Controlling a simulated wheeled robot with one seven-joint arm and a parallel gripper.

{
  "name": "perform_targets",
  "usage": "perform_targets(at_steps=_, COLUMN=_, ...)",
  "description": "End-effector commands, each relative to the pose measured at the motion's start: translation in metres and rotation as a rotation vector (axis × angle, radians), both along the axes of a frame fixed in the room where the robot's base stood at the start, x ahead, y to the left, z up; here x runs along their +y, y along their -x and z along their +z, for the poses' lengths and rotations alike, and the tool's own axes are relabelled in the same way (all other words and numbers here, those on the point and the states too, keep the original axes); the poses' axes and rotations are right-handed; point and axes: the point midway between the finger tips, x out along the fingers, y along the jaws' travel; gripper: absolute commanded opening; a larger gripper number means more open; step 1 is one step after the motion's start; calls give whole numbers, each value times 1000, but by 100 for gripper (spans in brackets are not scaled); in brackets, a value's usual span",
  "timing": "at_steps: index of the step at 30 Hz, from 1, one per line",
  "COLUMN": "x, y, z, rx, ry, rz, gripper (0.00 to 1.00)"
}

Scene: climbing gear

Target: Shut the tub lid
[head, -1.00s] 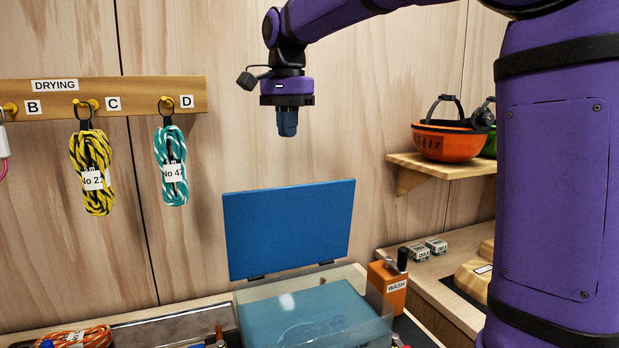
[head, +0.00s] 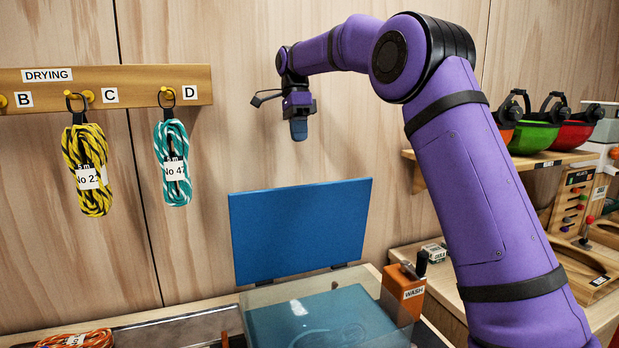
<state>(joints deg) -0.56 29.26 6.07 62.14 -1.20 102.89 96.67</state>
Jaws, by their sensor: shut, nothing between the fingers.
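The tub (head: 391,334) is a clear-walled box with blue-green contents, low in the middle of the head view. Its blue lid (head: 298,232) stands open, tilted up at the back on two dark hinges. My gripper (head: 299,134) is shut and empty. It points down and appears above the lid's top edge in the picture, apart from it, with the wooden wall behind. How far it is in depth from the lid is hard to tell.
Yellow (head: 88,172) and teal (head: 173,165) rope coils hang from the DRYING rack (head: 135,88) at left. Helmets (head: 537,134) sit on a shelf at right. An orange rope coil (head: 78,340) lies at lower left.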

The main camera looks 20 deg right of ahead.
Motion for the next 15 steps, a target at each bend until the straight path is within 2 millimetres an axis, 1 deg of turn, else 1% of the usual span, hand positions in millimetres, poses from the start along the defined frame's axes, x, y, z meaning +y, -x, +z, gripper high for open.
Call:
perform_targets(at_steps=5, x=-1, y=8, z=-27, rx=3, ry=0, rz=0, gripper=0)
perform_targets(at_steps=15, x=0, y=23, z=-88, rx=2, ry=0, rz=0, gripper=0)
